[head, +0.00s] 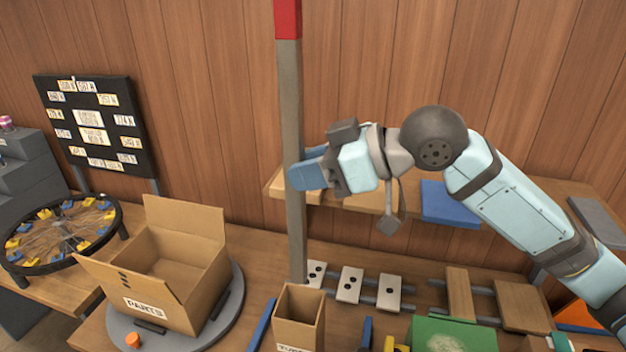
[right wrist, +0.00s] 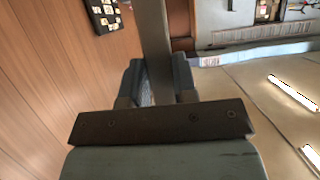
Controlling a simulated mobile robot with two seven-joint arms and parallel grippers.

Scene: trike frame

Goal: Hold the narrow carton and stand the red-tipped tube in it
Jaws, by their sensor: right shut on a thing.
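The red-tipped tube (head: 291,120) is a long grey square-section tube standing nearly upright, with its red end at the top edge of the head view. My right gripper (head: 305,174) is shut on it around mid-length. In the right wrist view the tube (right wrist: 154,35) runs between the two fingers (right wrist: 157,88). The narrow carton (head: 299,318) is brown cardboard, open at the top, at the front of the bench. The tube's lower end shows just behind the carton's rear rim; I cannot tell its height above the bench. My left gripper is not in view.
A wide open carton marked PARTS (head: 165,265) stands on a grey round turntable (head: 225,318) to the left. White blocks on rails (head: 350,284) lie right of the tube. A low wooden shelf (head: 350,203) with a blue block (head: 448,203) is behind. A green box (head: 450,335) is front right.

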